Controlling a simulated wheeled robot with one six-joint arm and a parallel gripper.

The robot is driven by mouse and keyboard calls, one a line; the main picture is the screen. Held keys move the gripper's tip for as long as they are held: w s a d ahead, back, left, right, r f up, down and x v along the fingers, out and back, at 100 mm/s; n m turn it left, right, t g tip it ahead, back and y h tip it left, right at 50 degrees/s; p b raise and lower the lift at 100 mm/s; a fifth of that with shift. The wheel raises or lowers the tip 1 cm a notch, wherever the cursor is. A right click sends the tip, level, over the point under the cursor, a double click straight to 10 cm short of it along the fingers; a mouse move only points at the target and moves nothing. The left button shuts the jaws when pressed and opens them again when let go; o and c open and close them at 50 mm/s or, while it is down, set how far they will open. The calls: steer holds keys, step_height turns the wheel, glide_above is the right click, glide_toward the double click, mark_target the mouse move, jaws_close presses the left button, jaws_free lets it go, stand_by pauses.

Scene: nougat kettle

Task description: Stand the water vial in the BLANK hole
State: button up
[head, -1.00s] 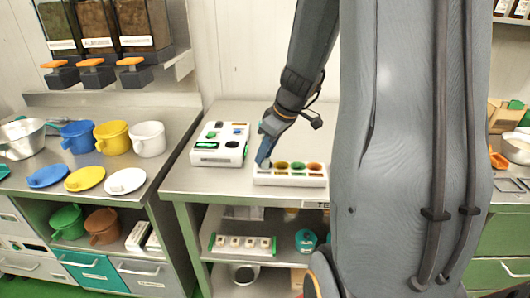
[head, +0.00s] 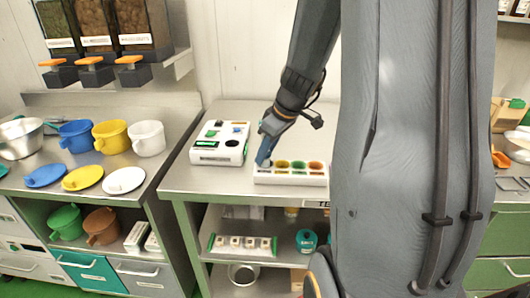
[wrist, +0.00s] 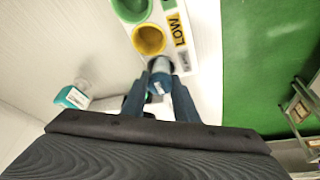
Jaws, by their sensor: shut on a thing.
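My gripper (head: 264,160) is at the left end of the white rack (head: 290,180). Its two dark blue fingers also show in the wrist view (wrist: 160,92), shut on a small clear-grey vial with a blue part, the water vial (wrist: 159,84). The vial is at the end of the rack, beside the yellow well marked LOW (wrist: 149,40). A small label there is too blurred to read. I cannot tell whether the vial's foot is inside the hole or just above it. In the head view the fingers mostly hide the vial.
A white instrument (head: 221,143) with a dark round opening stands left of the rack on the steel bench. Yellow, green and orange wells fill the rack's other places. Jugs and plates stand on the left counter (head: 60,180). A teal-and-white container (wrist: 72,97) shows in the wrist view.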

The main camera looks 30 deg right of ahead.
steer(key=shift+f, duration=0.3)
steer(key=o, duration=0.8)
steer(key=shift+c, duration=0.2)
steer(key=p+v, duration=0.5)
steer(key=v, duration=0.6)
steer(key=shift+p, duration=0.4)
